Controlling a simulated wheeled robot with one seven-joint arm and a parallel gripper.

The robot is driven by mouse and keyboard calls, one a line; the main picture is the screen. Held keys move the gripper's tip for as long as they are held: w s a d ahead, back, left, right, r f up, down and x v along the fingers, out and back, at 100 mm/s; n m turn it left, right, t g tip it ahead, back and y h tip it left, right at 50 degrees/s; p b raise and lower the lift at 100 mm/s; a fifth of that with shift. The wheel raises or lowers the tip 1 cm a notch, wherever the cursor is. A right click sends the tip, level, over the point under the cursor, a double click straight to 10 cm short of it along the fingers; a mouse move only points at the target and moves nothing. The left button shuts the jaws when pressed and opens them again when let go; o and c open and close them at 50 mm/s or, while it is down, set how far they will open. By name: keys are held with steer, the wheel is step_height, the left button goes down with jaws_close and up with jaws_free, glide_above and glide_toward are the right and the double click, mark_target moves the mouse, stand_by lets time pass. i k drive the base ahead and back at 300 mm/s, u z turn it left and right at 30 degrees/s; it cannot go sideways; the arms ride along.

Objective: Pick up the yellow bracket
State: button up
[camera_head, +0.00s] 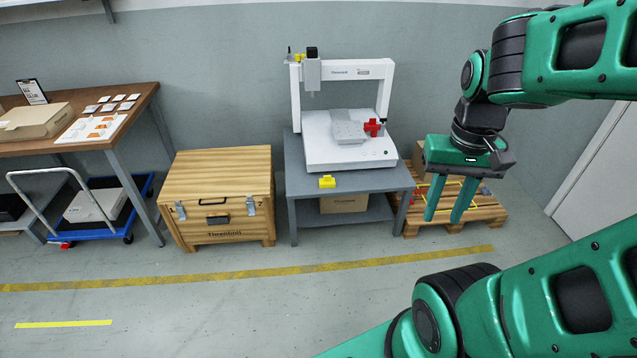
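The yellow bracket (327,182) is a small piece lying near the front edge of the grey table (295,185), in front of the white gantry machine (343,160). My gripper (449,216) is green, points down and hangs to the right of the table, in front of the pallet. Its two fingers are apart with a narrow gap between them. Nothing shows between the fingers, and the bracket lies well to their left.
A red part (372,127) and a grey block (347,132) sit on the machine's bed. A wooden chest (222,190) stands left of the table, and a pallet (487,215) stands right. A workbench (145,97) and blue trolley (132,215) are further left. The floor in front is clear.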

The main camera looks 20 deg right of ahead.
mark_target(325, 182)
steer(key=i, duration=0.9)
steer(key=z, duration=0.05)
